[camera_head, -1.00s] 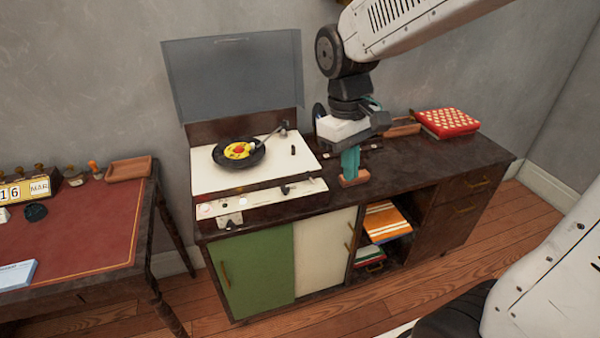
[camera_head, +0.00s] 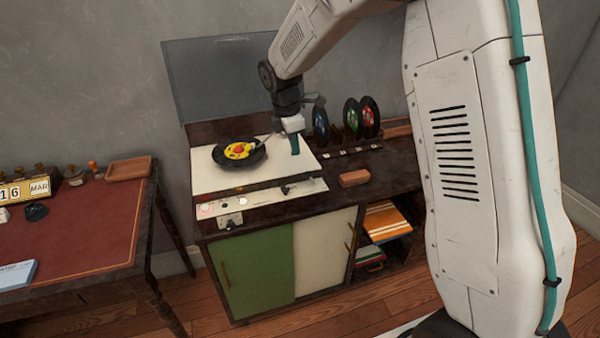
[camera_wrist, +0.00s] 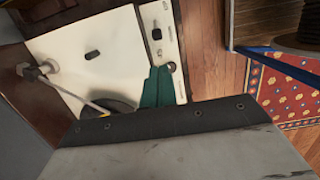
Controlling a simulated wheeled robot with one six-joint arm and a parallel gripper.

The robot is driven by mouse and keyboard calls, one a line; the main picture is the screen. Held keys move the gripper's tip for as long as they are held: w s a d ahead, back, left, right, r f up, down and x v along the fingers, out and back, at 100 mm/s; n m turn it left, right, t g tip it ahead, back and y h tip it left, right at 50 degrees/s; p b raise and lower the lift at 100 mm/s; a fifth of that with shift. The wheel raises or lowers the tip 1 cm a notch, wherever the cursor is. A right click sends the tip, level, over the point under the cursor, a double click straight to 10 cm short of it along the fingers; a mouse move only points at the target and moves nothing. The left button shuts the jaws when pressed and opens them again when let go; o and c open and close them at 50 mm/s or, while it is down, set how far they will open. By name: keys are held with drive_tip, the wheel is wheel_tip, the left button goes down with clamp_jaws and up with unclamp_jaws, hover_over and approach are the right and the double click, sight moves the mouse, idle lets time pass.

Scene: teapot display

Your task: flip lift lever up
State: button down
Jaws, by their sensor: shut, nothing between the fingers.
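The record player has a cream deck (camera_head: 205,178) with a dark record (camera_head: 226,158) and a tonearm on it. My gripper (camera_head: 295,151) is shut and empty, pointing down over the right part of the deck. Its teal fingers (camera_wrist: 160,72) show in the wrist view beside the front control strip. A small black lever (camera_wrist: 92,55) stands on the deck near the tonearm base (camera_wrist: 35,70), apart from the fingers; the gripper hides it in the head view. Another black control (camera_head: 286,189) sits on the front strip (camera_head: 258,200). I cannot tell which is the lift lever, or whether it is up.
The grey lid (camera_head: 215,80) stands open behind the deck. Upright records (camera_head: 362,117) and a small reddish-brown block (camera_head: 354,178) are to the right on the cabinet. A red-topped desk (camera_head: 85,225) stands to the left.

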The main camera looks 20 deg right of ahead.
sight(311, 178)
idle(0.3)
drive_tip(key=f, duration=0.3)
drive_tip(key=d+f, duration=0.1)
drive_tip(key=f, duration=0.6)
drive_tip(key=shift+d, duration=0.3)
